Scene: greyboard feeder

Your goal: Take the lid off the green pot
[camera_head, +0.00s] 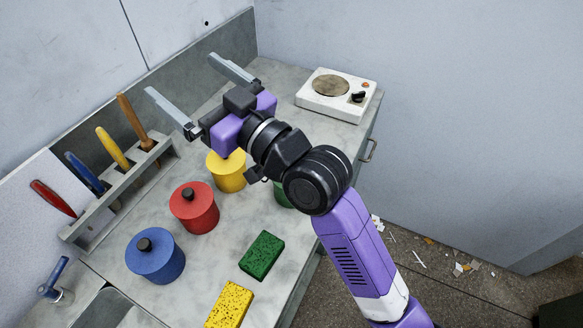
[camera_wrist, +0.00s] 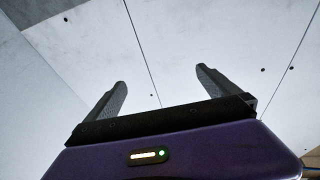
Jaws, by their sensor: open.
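The green pot (camera_head: 282,195) is mostly hidden behind my arm in the head view; only a bit of its green side shows, and its lid cannot be made out. My gripper (camera_head: 189,89) is raised above the counter, beyond the pots and towards the back wall, with its two fingers wide apart and nothing between them. In the wrist view my gripper (camera_wrist: 160,90) also shows open and empty, facing the pale wall panels. The green pot does not show in the wrist view.
Yellow (camera_head: 227,174), red (camera_head: 194,208) and blue (camera_head: 155,255) pots stand in a row on the counter (camera_head: 215,258). Green (camera_head: 262,255) and yellow (camera_head: 230,304) sponges lie near its front edge. A rack (camera_head: 120,188) holds several tools at left. A hotplate (camera_head: 337,94) sits at the far end.

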